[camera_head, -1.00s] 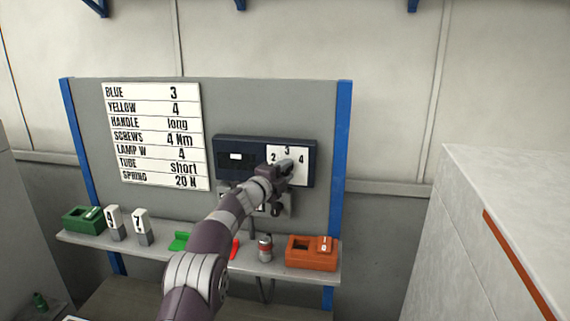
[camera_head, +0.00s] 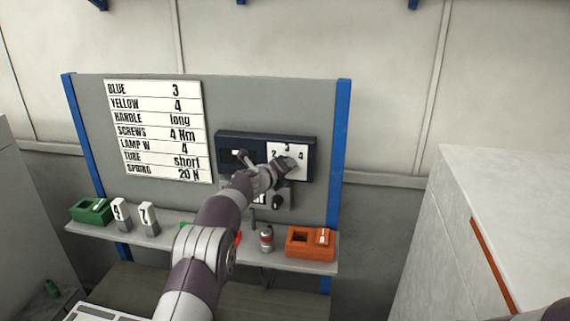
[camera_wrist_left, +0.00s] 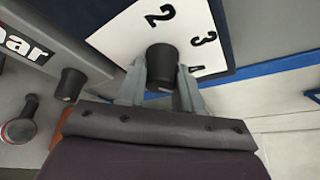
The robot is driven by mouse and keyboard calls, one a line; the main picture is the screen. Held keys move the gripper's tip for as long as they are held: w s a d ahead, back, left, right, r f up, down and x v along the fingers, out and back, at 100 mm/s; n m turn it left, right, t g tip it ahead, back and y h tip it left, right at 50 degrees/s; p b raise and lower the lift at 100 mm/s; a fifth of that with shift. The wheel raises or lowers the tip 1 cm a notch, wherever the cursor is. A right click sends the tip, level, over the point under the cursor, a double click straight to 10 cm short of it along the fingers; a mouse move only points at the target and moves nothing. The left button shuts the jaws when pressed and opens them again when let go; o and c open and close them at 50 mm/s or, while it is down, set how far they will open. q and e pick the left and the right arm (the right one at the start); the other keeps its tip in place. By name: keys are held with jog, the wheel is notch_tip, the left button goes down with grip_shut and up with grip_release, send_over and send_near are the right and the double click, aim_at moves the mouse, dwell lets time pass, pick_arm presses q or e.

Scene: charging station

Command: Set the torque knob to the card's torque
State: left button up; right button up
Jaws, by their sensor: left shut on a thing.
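The card (camera_head: 156,132) is a white sheet on the left of the grey board. Its screws line reads 4 Nm. The dark panel (camera_head: 228,139) at the board's right bears a white dial plate (camera_head: 300,149) marked 2, 3 and 4. In the left wrist view a black knob (camera_wrist_left: 161,62) stands on the dial plate (camera_wrist_left: 120,38). My left gripper (camera_head: 284,166) is at the dial, and its fingers (camera_wrist_left: 160,82) are shut on the knob's sides. The pointer mark on the knob is not visible. My right gripper is out of view.
A second black knob (camera_wrist_left: 70,83) sits below, beside a "bar" label. The shelf (camera_head: 155,240) holds a green box (camera_head: 91,212), two numbered blocks, a grey-red cylinder (camera_head: 266,239) and an orange box (camera_head: 310,244). A pale cabinet (camera_head: 505,200) stands right.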

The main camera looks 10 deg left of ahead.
pick_arm(q)
jog(key=shift+f+m, duration=0.15)
jog(key=shift+m, duration=0.15)
dwell(0.4)
jog(key=o, duration=1)
jog(key=shift+s+a, duration=0.1)
jog(key=shift+s, duration=0.05)
jog(key=b+v, duration=0.4)
jog(key=v, duration=0.2)
jog(key=b+v, duration=0.5)
jog(key=v, duration=0.1)
jog(key=shift+s+r, duration=0.15)
jog(key=shift+r, duration=0.15)
